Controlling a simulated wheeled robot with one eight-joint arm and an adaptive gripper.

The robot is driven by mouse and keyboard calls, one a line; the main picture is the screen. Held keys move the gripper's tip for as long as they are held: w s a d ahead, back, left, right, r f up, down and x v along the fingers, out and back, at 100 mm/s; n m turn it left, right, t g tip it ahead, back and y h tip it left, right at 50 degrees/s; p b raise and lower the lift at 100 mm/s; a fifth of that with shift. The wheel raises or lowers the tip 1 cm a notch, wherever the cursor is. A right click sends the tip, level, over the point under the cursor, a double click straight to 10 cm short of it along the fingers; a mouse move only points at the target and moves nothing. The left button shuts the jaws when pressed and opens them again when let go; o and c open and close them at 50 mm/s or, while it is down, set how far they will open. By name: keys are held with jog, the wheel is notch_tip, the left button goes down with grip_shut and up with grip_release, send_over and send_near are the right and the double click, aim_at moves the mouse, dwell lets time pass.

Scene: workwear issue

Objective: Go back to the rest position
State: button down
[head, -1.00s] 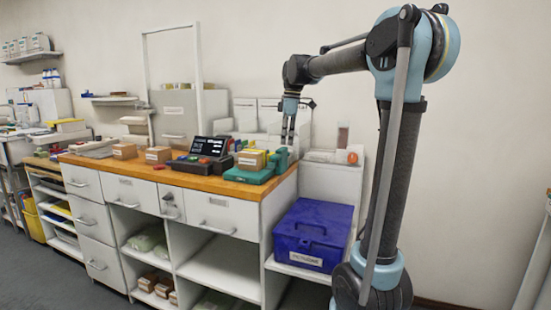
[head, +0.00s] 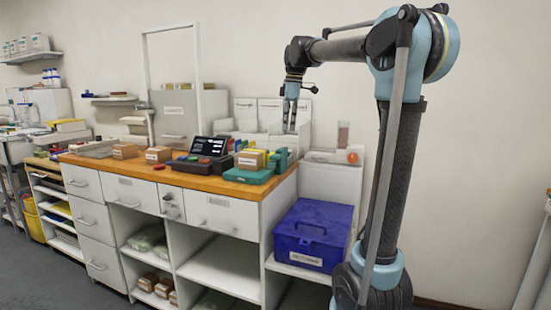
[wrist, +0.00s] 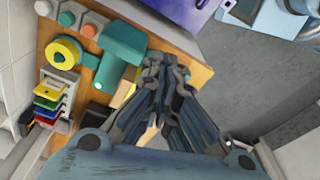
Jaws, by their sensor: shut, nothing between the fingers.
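My gripper (head: 290,122) hangs pointing down in the head view, above the right end of the wooden counter (head: 215,186). It is clear of the things below it. In the wrist view my gripper (wrist: 168,72) has its fingers together with nothing between them. Below it in that view are a teal stand (wrist: 118,52) and a yellow roll (wrist: 63,53) on the counter.
A dark screen device (head: 209,147) and small cardboard boxes (head: 158,155) stand on the counter. A teal tray with boxes (head: 247,175) is at its right end. A blue lidded box (head: 313,232) sits on a lower shelf to the right. The air above the counter is free.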

jog(key=s+d+f+m, duration=0.5)
jog(key=s+d+f, duration=0.1)
jog(key=s+f, duration=0.4)
jog(key=s+d+f+m+t, duration=0.1)
jog(key=s+d+f+m, duration=0.5)
jog(key=s+f, duration=0.5)
jog(key=s+d+f+m+t+h, duration=0.1)
jog(key=s+d+f+m, duration=0.5)
jog(key=s+f, duration=0.4)
notch_tip(320, 180, down, 4)
jog(key=shift+s+f, duration=0.2)
jog(key=shift+s, duration=0.1)
jog(key=shift+d, duration=0.1)
